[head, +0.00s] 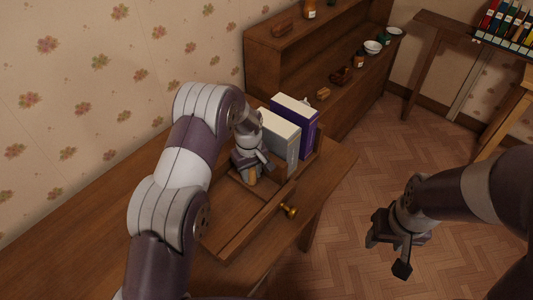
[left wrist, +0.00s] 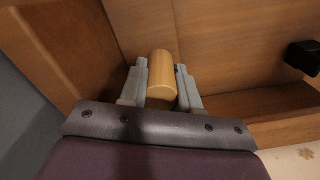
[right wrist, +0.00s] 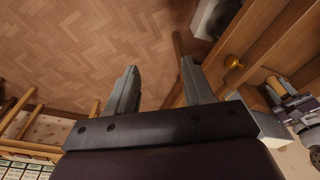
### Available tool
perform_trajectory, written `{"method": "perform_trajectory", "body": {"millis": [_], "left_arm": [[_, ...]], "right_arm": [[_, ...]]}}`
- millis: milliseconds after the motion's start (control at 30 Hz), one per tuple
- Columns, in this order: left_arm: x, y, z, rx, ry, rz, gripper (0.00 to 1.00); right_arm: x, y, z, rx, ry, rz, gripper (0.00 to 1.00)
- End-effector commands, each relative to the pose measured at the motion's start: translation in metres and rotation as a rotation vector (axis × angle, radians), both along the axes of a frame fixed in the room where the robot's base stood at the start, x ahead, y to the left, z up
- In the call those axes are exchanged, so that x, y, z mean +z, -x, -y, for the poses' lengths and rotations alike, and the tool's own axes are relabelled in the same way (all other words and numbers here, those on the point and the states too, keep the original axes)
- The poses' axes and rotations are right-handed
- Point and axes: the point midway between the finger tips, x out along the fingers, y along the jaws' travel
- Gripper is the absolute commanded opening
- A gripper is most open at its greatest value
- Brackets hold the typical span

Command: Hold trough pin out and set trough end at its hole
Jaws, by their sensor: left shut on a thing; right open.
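My left gripper (head: 252,167) reaches down into a shallow wooden trough (head: 235,232) on the desk. It is shut on a pale wooden pin (head: 252,175). In the left wrist view the pin (left wrist: 162,78) is a light cylinder between the two fingers, with its rounded end towards the camera. A brass knob (head: 289,210) sticks out from the trough's front side. Whether the pin sits in a hole is hidden, and I cannot make out the trough end's hole. My right gripper (head: 388,256) is open and empty over the floor, right of the desk.
A white-and-grey book (head: 281,135) and a purple book (head: 297,122) stand at the far end of the trough, close to my left gripper. A wooden shelf unit (head: 270,60) with jars and bowls stands behind. The parquet floor (head: 340,225) around my right gripper is clear.

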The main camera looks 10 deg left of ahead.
Motion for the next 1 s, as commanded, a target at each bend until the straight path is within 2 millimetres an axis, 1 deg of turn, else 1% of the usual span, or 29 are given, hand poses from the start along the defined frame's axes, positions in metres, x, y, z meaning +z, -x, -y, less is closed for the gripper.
{"method": "perform_trajectory", "body": {"millis": [100,167,467,567,700,767,867,967,1000], "left_arm": [[0.002,-0.002,-0.001,0.000,-0.001,0.006,0.00],[0.002,-0.002,-0.001,0.000,-0.001,0.006,0.00],[0.003,-0.003,-0.001,0.000,-0.001,0.008,0.00],[0.003,-0.003,-0.002,0.000,-0.002,0.009,0.00],[0.004,-0.003,-0.002,0.000,-0.002,0.010,0.00],[0.004,-0.003,-0.002,0.000,-0.002,0.010,0.00],[0.004,-0.004,-0.002,0.000,-0.001,0.012,0.00],[0.004,-0.004,-0.002,0.000,-0.001,0.012,0.00],[0.005,-0.004,-0.002,0.000,-0.002,0.012,0.00]], "right_arm": [[0.000,0.000,0.000,0.000,0.000,0.000,0.52],[0.000,0.000,0.000,0.000,0.000,0.000,0.67],[0.000,0.000,0.001,-0.004,0.001,0.000,0.67],[-0.008,0.004,0.006,-0.025,0.001,-0.034,0.67],[-0.037,0.018,0.016,-0.067,-0.001,-0.159,0.67],[-0.052,0.021,0.022,-0.072,0.004,-0.216,0.67],[-0.079,0.018,0.035,-0.051,0.018,-0.266,0.67],[-0.109,0.009,0.047,0.002,0.028,-0.272,0.67],[-0.122,0.003,0.052,0.032,0.030,-0.265,0.67]]}}
